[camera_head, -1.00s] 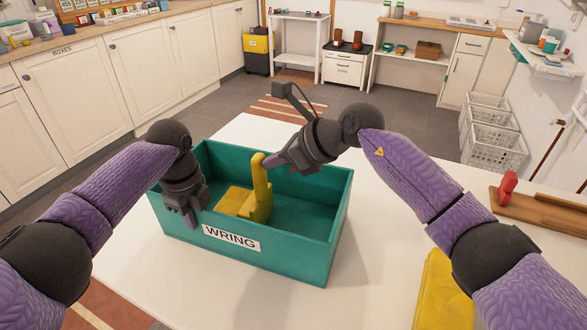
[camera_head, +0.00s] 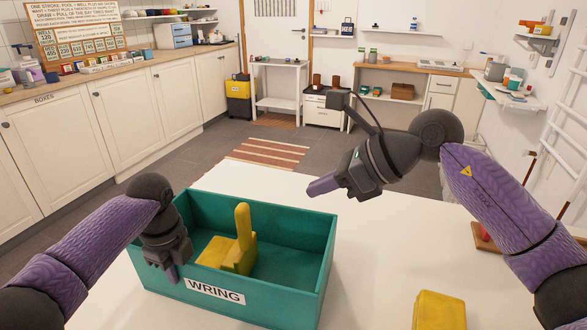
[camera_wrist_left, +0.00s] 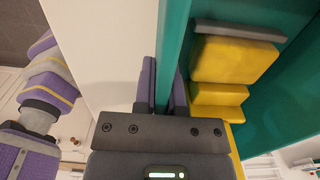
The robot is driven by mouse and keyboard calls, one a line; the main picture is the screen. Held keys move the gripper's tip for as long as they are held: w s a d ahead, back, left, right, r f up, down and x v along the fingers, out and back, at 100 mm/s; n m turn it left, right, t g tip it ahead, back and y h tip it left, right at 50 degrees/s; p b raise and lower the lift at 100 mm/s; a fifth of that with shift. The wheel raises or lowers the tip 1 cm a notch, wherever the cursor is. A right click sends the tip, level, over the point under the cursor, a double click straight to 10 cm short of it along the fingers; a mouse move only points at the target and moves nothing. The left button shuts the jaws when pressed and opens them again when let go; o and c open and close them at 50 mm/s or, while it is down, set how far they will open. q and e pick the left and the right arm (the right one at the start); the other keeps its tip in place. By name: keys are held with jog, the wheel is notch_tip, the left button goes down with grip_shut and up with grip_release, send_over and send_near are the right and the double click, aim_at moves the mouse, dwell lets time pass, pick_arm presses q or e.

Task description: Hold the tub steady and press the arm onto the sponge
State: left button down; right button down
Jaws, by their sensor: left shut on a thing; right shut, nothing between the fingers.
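The green tub (camera_head: 262,292) labelled WRING stands on the white table. Inside it is a yellow press with an upright arm (camera_head: 243,225); a flat yellow piece (camera_head: 215,251), perhaps the sponge, lies at its left. My left gripper (camera_head: 172,272) is shut on the tub's near left wall, which runs between its fingers in the left wrist view (camera_wrist_left: 163,85). That view also shows the yellow parts (camera_wrist_left: 232,60) and a grey strip inside the tub. My right gripper (camera_head: 322,187) is shut and empty, up in the air to the right of the yellow arm and apart from it.
A yellow block (camera_head: 438,311) lies on the white table (camera_head: 375,260) at the front right. A wooden board with a red part (camera_head: 486,234) is at the right edge.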

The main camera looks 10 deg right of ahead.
dwell(0.4)
pick_arm(q)
jog(key=c, duration=0.6)
grip_release()
